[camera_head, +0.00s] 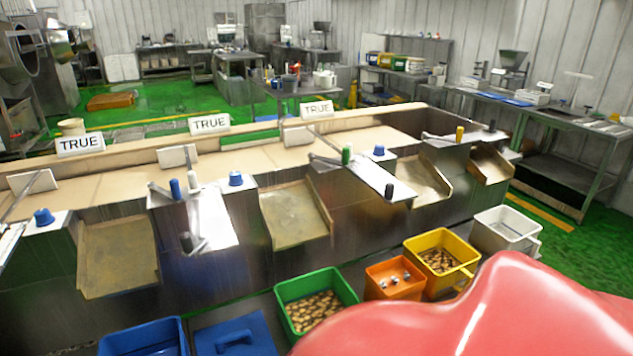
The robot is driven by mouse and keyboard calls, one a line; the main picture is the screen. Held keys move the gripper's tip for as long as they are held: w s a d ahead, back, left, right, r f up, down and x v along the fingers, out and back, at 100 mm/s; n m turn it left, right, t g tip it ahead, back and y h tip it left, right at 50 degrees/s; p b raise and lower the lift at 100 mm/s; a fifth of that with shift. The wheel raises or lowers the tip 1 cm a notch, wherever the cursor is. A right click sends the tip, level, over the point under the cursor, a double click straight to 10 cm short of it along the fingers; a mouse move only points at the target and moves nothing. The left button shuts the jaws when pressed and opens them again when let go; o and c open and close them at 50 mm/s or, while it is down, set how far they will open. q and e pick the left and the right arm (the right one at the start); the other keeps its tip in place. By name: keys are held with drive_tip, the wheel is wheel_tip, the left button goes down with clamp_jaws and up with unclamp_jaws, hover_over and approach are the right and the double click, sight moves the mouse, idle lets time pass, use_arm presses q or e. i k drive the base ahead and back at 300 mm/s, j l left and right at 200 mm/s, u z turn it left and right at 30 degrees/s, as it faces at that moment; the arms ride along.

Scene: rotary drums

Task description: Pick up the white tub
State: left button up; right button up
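The white tub (489,239) stands on the floor at the right end of a row of coloured tubs, beside the metal sorting line. It is upright, with its open top showing and a pale inside. I cannot clearly tell whether anything lies in it. A large smooth red shape in the lower right comes close to its lower edge in the picture. Neither of my grippers shows in the head view.
Left of the white tub stand a yellow tub (447,286), an orange tub (396,296), a green tub (291,288) and blue tubs (142,333). The metal sorting line (345,215) runs behind them. Green floor (560,245) is open to the right.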

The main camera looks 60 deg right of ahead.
sight(501, 227)
drive_tip(key=z, duration=2.55)
